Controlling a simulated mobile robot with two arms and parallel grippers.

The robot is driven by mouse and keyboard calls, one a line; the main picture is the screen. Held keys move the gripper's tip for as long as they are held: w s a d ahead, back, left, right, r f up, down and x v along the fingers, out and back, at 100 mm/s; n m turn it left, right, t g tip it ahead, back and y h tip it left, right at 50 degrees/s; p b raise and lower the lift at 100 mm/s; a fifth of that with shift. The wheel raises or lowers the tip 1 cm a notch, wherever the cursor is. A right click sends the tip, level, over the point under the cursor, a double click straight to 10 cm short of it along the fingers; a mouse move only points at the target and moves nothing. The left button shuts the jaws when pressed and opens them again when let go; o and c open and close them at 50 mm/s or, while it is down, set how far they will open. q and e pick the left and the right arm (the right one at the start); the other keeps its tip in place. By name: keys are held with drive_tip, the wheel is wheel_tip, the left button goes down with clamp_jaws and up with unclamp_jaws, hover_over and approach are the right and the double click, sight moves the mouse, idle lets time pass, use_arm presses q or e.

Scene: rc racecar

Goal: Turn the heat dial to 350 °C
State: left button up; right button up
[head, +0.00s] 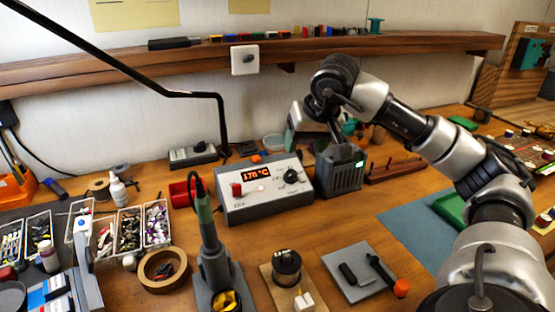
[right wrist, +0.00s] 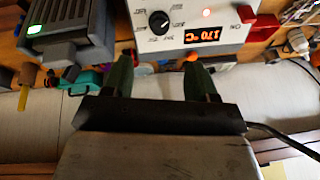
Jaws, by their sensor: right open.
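The heat dial (head: 291,176) is a round black knob with a pale pointer mark on the front of a light grey soldering station (head: 265,200). The station's red display (head: 257,174) appears to read 170 °C. In the right wrist view the picture is upside down; the dial (right wrist: 159,22) and display (right wrist: 203,36) show beyond the fingers. My right gripper (head: 335,132) is above and behind the station's right side. In its wrist view the two dark green fingers (right wrist: 160,72) are apart with nothing between them, short of the dial and not touching it. My left gripper is not in view.
A dark grey box with a green light (head: 340,172) stands right of the station. A soldering iron in its stand (head: 213,262) is in front of it, left. A wooden shelf (head: 400,46) runs behind.

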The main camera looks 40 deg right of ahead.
sight(292, 172)
drive_tip(key=x, duration=0.9)
drive_tip(key=shift+s, duration=0.15)
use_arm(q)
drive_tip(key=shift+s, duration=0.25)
use_arm(e)
drive_tip(key=shift+w+f, duration=0.25)
drive_tip(key=shift+f, duration=0.45)
drive_tip(key=shift+c, duration=0.4)
drive_tip(key=c, duration=0.9)
drive_tip(key=shift+o, duration=0.2)
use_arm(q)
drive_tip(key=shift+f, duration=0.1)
